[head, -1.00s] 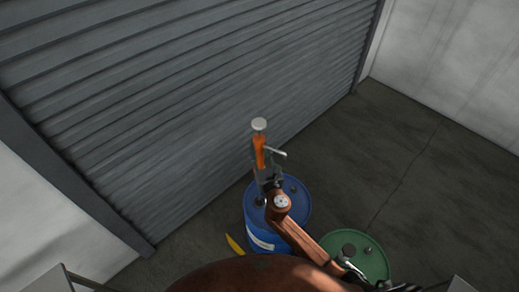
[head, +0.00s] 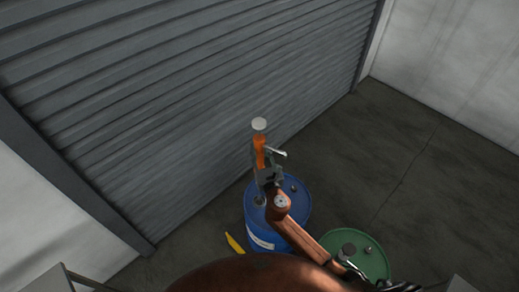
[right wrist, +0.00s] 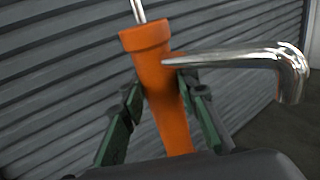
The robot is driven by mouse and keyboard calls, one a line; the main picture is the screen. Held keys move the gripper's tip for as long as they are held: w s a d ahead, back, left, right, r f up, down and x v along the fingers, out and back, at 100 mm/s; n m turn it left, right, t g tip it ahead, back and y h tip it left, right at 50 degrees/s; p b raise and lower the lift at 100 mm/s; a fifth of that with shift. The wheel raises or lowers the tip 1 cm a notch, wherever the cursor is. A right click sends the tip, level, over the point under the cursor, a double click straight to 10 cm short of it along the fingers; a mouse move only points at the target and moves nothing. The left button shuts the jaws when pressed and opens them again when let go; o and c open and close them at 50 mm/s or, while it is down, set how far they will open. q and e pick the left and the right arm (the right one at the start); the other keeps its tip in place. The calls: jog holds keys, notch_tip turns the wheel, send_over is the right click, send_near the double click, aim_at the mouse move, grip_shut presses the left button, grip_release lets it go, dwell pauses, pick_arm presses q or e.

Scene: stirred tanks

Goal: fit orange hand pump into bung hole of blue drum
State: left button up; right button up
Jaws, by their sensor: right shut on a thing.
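The orange hand pump (head: 259,147) stands roughly upright above the blue drum (head: 258,226), with a pale knob on top and a metal spout to the right. My right gripper (head: 266,172) is shut on its body. In the right wrist view the orange pump body (right wrist: 160,85) is between the green-edged fingers (right wrist: 160,120), with the chrome spout pointing right. Dark fittings show on the drum top.
A green drum (head: 372,262) stands to the right of the blue drum, partly behind my arm. A yellow object (head: 235,243) lies on the floor left of the blue drum. A grey roller shutter (head: 190,100) rises behind. The floor at right is clear.

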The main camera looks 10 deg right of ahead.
aim_at(260, 166)
jog(key=shift+f+b, duration=1.35)
jog(key=shift+f, duration=0.25)
dwell(0.3)
jog(key=shift+f, duration=0.15)
jog(key=shift+f+b, duration=2.6)
jog(key=shift+f, duration=0.4)
jog(key=shift+f+b, duration=2.65)
jog(key=shift+f, duration=0.4)
jog(key=shift+f+b, duration=0.7)
jog(key=shift+f, duration=0.15)
notch_tip(260, 166, down, 10)
jog(key=b, duration=0.8)
jog(key=shift+r, duration=0.15)
